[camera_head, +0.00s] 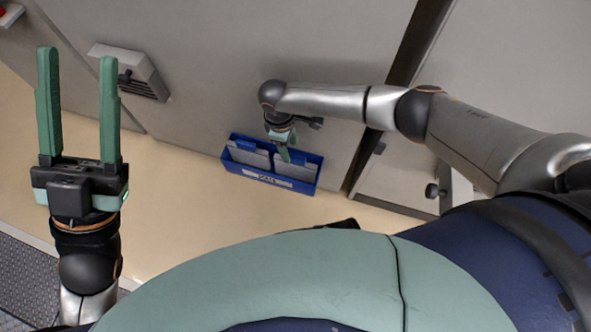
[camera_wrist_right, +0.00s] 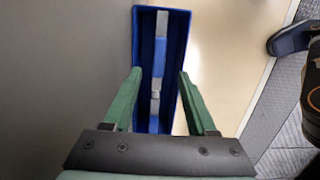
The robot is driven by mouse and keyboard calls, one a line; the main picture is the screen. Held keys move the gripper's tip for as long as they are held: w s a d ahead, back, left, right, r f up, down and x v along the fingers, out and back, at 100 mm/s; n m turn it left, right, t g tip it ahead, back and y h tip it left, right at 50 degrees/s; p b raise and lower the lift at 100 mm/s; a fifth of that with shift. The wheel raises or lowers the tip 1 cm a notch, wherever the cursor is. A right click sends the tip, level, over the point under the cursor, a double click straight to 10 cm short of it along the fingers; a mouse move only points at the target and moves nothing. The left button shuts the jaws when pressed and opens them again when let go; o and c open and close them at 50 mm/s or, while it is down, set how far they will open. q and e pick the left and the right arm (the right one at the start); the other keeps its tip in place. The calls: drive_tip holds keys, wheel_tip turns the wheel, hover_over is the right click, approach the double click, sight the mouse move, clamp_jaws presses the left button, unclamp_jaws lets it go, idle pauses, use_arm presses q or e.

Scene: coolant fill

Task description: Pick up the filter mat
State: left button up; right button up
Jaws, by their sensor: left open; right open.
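Grey flat mats stand in a blue bin (camera_head: 228,164) against the grey cabinet front, one in the left part (camera_head: 247,157) and one in the right part (camera_head: 297,169). I take these for filter mats. My right gripper (camera_head: 284,156) points down at the middle of the bin and hides part of it. In the right wrist view the open right gripper (camera_wrist_right: 159,74) spans the narrow bin (camera_wrist_right: 136,45), with thin grey mat edges (camera_wrist_right: 162,24) between the fingers. Nothing is held. Finger height against the rim is unclear. My left gripper (camera_head: 78,55) is open and empty, far left of the bin.
A louvered vent housing (camera_head: 130,72) sits on the cabinet front at the upper left. A dark knob (camera_head: 432,190) is on a grey panel right of the bin. The beige floor (camera_head: 190,215) in front of the bin is clear.

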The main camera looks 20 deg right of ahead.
sight(297, 163)
drive_tip(key=f, duration=0.2)
drive_tip(key=f+b, duration=0.1)
drive_tip(key=f, duration=0.1)
drive_tip(key=shift+s+d, duration=0.15)
drive_tip(key=shift+d, duration=0.05)
drive_tip(key=shift+s+d+f+b, duration=0.1)
drive_tip(key=shift+d+f+b, duration=0.15)
drive_tip(key=shift+f+b, duration=0.5)
drive_tip(key=shift+s+d+f+b, duration=0.2)
drive_tip(key=shift+f+b, duration=0.2)
drive_tip(key=shift+f, duration=0.5)
drive_tip(key=shift+s+d+f+b, duration=0.1)
drive_tip(key=shift+d+f+b, duration=0.15)
drive_tip(key=shift+f+b, duration=0.5)
use_arm(q)
drive_tip(key=f, duration=0.6)
drive_tip(key=shift+w+d, duration=0.15)
drive_tip(key=shift+d, duration=0.2)
drive_tip(key=shift+r, duration=0.1)
use_arm(e)
clamp_jaws()
